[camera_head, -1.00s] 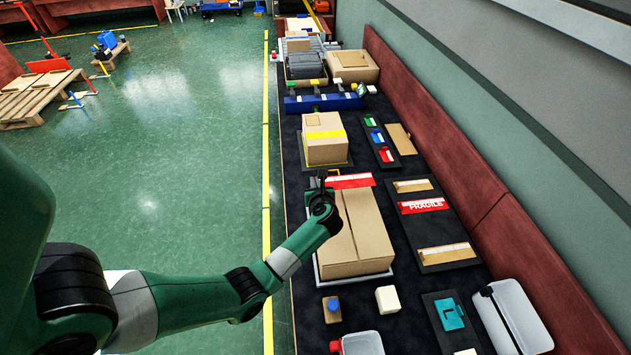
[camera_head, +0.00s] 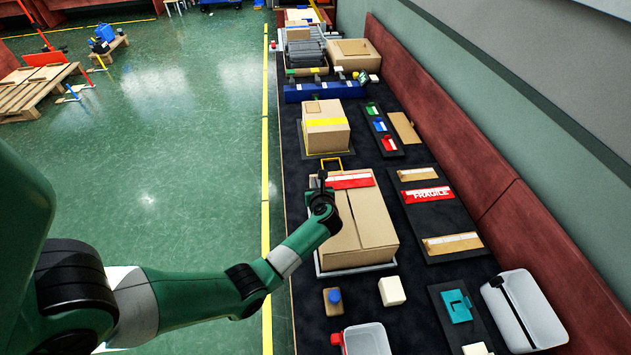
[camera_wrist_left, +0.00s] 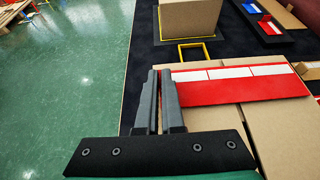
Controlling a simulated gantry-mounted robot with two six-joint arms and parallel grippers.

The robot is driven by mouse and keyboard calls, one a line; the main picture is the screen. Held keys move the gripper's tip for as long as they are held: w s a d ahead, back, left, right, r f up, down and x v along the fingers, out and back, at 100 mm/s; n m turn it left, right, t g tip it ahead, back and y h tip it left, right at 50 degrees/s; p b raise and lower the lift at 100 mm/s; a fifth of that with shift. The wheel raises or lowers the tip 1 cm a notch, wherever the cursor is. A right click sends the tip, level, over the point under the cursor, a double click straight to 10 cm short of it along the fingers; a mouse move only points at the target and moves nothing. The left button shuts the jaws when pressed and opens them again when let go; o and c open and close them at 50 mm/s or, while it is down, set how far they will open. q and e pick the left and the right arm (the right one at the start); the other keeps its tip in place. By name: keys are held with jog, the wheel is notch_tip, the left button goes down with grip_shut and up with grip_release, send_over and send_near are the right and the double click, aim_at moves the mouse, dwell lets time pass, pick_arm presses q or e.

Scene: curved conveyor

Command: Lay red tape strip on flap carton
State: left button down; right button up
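The flap carton (camera_head: 362,227) is a large brown box with closed top flaps on a grey platform. The red tape strip (camera_head: 350,180), red with a white band, lies across the far end of its top; in the left wrist view the strip (camera_wrist_left: 245,92) appears flat on the cardboard. My left gripper (camera_wrist_left: 160,72) is at the strip's left end, its two dark fingers close together with a narrow gap. They appear shut on that end, which the fingers hide. In the head view the gripper (camera_head: 321,178) is at the carton's far left corner. My right gripper is not in view.
A smaller carton with yellow tape (camera_head: 326,128) stands beyond, with a yellow frame (camera_head: 331,163) between. A panel on the right holds a FRAGILE strip (camera_head: 428,195) and brown strips. A blue-topped block (camera_head: 333,300), white block (camera_head: 392,291) and clear bins are nearer.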

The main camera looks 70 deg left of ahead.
pick_arm(q)
jog(key=shift+f, duration=0.1)
jog(key=c, duration=1)
grip_release()
jog(key=shift+d+r, duration=0.2)
jog(key=shift+d, duration=0.1)
jog(key=p+v, duration=0.3)
jog(key=v, duration=0.7)
jog(key=shift+p, duration=0.35)
jog(key=shift+s+d+r, duration=0.1)
jog(key=shift+s+d, duration=0.1)
jog(key=shift+d, duration=0.25)
